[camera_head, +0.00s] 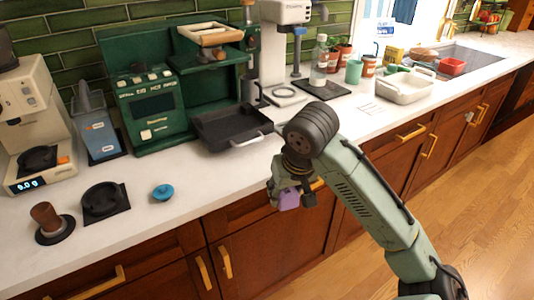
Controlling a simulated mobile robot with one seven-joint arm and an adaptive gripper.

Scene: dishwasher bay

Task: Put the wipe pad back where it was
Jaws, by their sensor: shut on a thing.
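My gripper (291,190) hangs just off the front edge of the counter, before the brown cabinet doors. It is shut on a small purple block, which looks like the wipe pad (288,200). The pad is held low between the fingers and only its lower part shows; the gripper hides the rest. It is clear of the counter top.
A black tray (228,128) with a light handle stands before the green coffee machine (150,108). A blue disc (163,193), a black round holder (103,201) and a tamper (47,222) sit left. The counter (210,180) is bare between the disc and my gripper.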

